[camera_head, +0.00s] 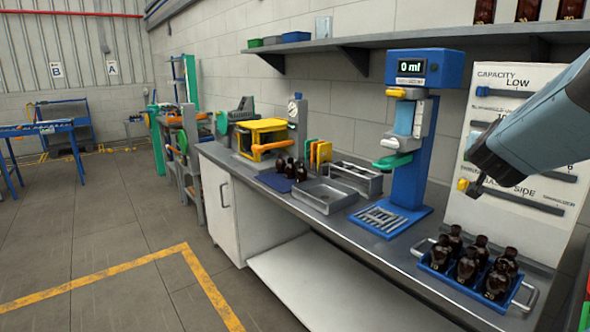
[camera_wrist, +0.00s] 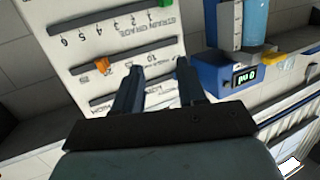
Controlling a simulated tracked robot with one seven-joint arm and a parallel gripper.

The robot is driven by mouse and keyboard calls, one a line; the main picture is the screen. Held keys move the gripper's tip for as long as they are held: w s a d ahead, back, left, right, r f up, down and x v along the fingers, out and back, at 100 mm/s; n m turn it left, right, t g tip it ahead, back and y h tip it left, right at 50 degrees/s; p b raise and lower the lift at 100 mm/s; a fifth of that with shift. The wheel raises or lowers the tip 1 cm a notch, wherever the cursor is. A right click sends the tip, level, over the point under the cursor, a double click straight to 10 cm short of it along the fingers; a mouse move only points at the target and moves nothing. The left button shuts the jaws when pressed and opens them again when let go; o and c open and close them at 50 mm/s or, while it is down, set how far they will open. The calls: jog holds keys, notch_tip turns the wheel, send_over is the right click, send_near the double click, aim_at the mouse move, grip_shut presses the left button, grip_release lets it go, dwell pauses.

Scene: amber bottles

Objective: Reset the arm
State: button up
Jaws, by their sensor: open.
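My gripper (camera_head: 474,190) hangs at the right of the head view, in front of the white slider panel (camera_head: 550,80) and above the blue bottle tray. In the wrist view its two dark fingers (camera_wrist: 160,85) stand apart with nothing between them. The panel (camera_wrist: 85,40) lies beyond the fingers, upside down in that view. The arm comes in from the right edge of the head view and hides part of the panel.
A blue tray (camera_head: 424,266) with several amber bottles (camera_head: 467,267) stands on the counter (camera_head: 350,233) below my gripper. A blue filling machine (camera_head: 424,140) reading 0 ml stands left of the panel. A metal tray (camera_head: 325,197) and dark bottles (camera_head: 289,168) are further left. A shelf (camera_head: 345,42) runs above.

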jog(key=s+a+f+n+g+y, duration=0.1)
jog(key=s+a+f+n+y, duration=0.2)
jog(key=a, duration=0.6)
jog(key=s+a+f+n+g+y, duration=0.1)
jog(key=a+f+n+y, duration=0.1)
jog(key=a+y, duration=0.5)
jog(key=s+a+f+n+g, duration=0.2)
jog(key=s+a+f+g, duration=0.2)
jog(key=s, duration=0.7)
jog(key=a+g, duration=0.1)
jog(key=a, duration=0.1)
jog(key=shift+s+a+f+n+g, duration=0.15)
jog(key=shift+s+a+n+g, duration=0.15)
jog(key=shift+s+a, duration=0.1)
